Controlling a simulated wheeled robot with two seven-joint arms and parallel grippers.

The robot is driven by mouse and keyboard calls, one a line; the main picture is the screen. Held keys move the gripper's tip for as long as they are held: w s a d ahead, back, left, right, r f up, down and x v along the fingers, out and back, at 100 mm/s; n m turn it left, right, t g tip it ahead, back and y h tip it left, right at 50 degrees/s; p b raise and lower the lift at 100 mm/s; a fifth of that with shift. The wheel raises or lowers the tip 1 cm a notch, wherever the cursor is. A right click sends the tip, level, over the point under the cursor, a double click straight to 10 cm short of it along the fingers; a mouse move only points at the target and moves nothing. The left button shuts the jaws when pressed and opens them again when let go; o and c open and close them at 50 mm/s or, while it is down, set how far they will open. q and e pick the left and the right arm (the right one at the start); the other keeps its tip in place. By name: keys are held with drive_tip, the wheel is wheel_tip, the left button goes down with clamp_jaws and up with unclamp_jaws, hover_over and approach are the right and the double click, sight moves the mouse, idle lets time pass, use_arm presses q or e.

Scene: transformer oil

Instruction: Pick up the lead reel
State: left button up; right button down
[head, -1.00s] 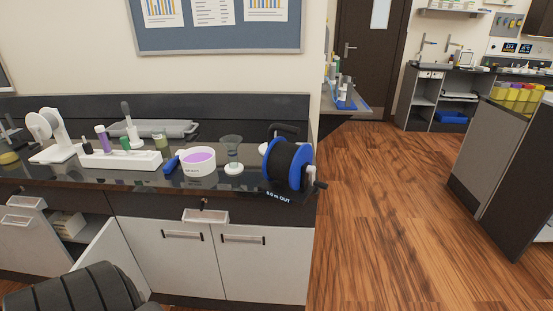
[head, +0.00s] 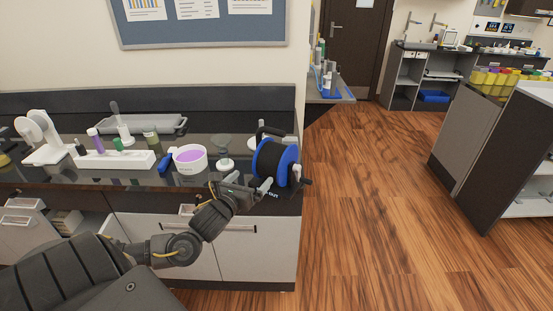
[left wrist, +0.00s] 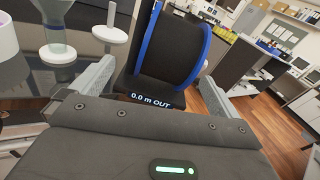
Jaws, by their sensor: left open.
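The lead reel (head: 268,160) has a black drum with blue rims, a black top handle and a crank on its right. It stands upright at the right end of the dark counter. My left gripper (head: 258,189) is at the counter's front edge, just in front of the reel. In the left wrist view, the reel (left wrist: 168,48) lies ahead, between the two spread fingers of my left gripper (left wrist: 155,82). The fingers are open, and I see no grip on the reel. My right gripper is not in view.
Left of the reel on the counter (head: 60,178) stand a glass funnel-like vessel (head: 223,147), a white bowl of purple liquid (head: 190,158), and a white rack (head: 115,160) with bottles. The counter ends just right of the reel. Open wooden floor (head: 370,210) lies beyond.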

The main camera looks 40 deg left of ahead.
use_arm(q)
drive_tip(key=m, duration=0.2)
approach(271, 150)
drive_tip(key=w, duration=0.1)
drive_tip(key=w+p, duration=0.1)
drive_tip(key=w+a, duration=0.1)
drive_tip(key=shift+w+a+f+t+p, duration=0.1)
drive_tip(key=shift+f+t+p, duration=0.2)
drive_tip(key=shift+t+p, duration=0.1)
drive_tip(key=shift+w+a+f+h, duration=0.1)
drive_tip(key=shift+w+h, duration=0.3)
drive_tip(key=w+p, duration=0.1)
drive_tip(key=w, duration=0.2)
drive_tip(key=w+p, duration=0.1)
drive_tip(key=shift+w+a+r+p, duration=0.2)
drive_tip(key=shift+r+p, duration=0.1)
drive_tip(key=shift+p, duration=0.05)
drive_tip(key=shift+w+f, duration=0.15)
drive_tip(key=shift+w, duration=0.25)
drive_tip(key=shift+s+a, duration=0.1)
